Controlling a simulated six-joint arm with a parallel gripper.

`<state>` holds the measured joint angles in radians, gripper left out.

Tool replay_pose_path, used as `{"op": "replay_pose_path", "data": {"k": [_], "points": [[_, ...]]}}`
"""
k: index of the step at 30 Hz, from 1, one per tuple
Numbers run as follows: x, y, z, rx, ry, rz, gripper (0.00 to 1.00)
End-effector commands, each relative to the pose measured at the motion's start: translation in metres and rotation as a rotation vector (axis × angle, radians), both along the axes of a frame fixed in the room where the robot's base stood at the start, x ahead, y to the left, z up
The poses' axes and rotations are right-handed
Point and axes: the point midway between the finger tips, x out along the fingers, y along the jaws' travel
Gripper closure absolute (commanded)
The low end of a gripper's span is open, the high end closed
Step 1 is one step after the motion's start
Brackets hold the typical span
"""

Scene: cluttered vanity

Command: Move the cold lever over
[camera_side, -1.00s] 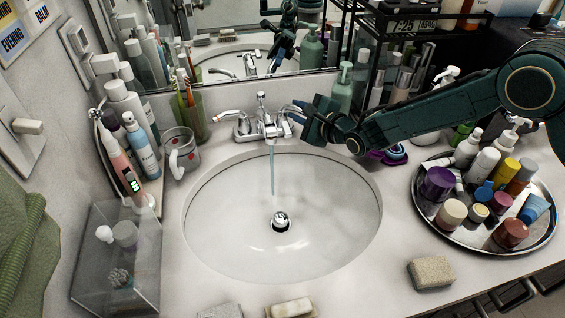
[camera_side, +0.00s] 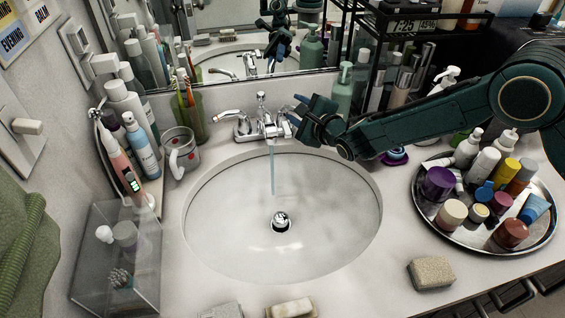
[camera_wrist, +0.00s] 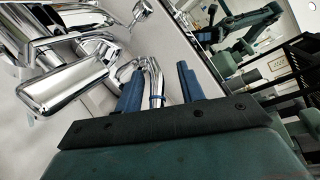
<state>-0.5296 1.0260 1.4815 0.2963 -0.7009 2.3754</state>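The chrome faucet (camera_side: 262,125) stands behind the sink, and a thin water stream (camera_side: 272,168) falls from its spout. Its left lever (camera_side: 230,113) has a red mark. The cold lever, on the right, is mostly hidden by my gripper (camera_side: 299,112) in the side view. In the wrist view the chrome cold lever (camera_wrist: 154,72), with a blue band, stands between the two blue fingers of my gripper (camera_wrist: 160,82). The fingers are apart, with a visible gap between the lever and the right finger. I cannot tell whether the left finger touches it.
The white sink basin (camera_side: 240,245) is clear. A cup with toothbrushes (camera_side: 190,115) and a mug (camera_side: 180,150) stand left of the faucet. A round tray (camera_side: 470,240) of bottles lies right. A mirror and a black rack (camera_side: 365,95) stand behind my gripper.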

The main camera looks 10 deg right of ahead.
Motion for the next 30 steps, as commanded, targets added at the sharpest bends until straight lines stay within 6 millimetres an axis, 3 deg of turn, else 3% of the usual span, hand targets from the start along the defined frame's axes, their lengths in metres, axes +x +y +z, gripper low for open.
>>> {"op": "replay_pose_path", "data": {"k": [14,30], "points": [[-0.009,-0.001,-0.002,-0.002,0.008,0.003,0.61],[-0.057,-0.016,0.010,-0.002,0.007,0.004,0.61]]}}
